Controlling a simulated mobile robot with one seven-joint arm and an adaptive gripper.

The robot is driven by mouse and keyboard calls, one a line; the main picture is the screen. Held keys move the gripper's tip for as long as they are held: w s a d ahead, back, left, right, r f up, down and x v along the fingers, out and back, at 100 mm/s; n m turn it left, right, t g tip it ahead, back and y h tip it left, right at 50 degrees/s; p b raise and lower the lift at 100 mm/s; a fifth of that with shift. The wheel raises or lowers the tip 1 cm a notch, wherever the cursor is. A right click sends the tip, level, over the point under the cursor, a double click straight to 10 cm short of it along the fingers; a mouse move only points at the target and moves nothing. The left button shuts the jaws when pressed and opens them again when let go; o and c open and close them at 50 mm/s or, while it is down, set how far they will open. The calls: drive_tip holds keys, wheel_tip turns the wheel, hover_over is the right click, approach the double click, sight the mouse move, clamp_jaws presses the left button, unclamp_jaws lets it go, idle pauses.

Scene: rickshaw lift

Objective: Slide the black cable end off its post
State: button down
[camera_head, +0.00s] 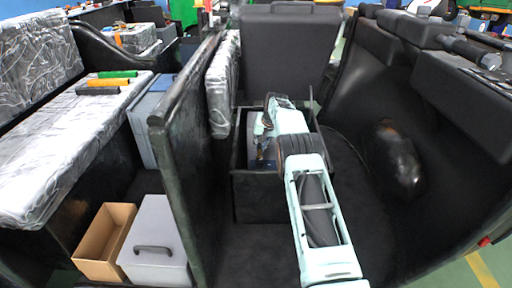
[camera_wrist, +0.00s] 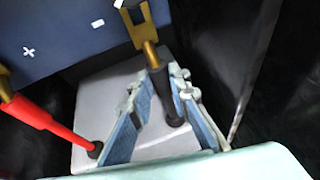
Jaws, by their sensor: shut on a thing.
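The black cable end (camera_wrist: 165,90) has a brass-coloured lug (camera_wrist: 145,32) at its top, in the wrist view. The lug reaches the edge of the dark blue battery (camera_wrist: 60,35) beside the minus mark. Its tip is at the picture's top edge, so I cannot tell how it sits on the post. My gripper (camera_wrist: 156,86), with blue-padded fingers, is around the black cable end below the lug and shut on it. In the head view my gripper (camera_head: 264,130) is down inside the open black compartment, and the cable end is too small to tell.
A red cable (camera_wrist: 38,115) with a brass lug runs left of my gripper, near the plus mark. A pale surface (camera_wrist: 90,95) lies below. Compartment walls (camera_head: 258,188) stand close around my gripper. A black partition (camera_head: 185,145) rises to the left.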

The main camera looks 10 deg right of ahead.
drive_tip(key=shift+w, duration=0.75)
drive_tip(key=shift+w+r, duration=0.15)
drive_tip(key=shift+w, duration=0.05)
drive_tip(key=shift+d, duration=0.1)
drive_tip(key=c, duration=1.8)
unclamp_jaws()
drive_tip(key=shift+d, duration=0.1)
drive_tip(key=shift+s+d+r, duration=0.1)
drive_tip(key=shift+s+r, duration=0.05)
drive_tip(key=shift+r, duration=0.3)
drive_tip(key=shift+v, duration=5.45)
drive_tip(key=shift+s, duration=0.1)
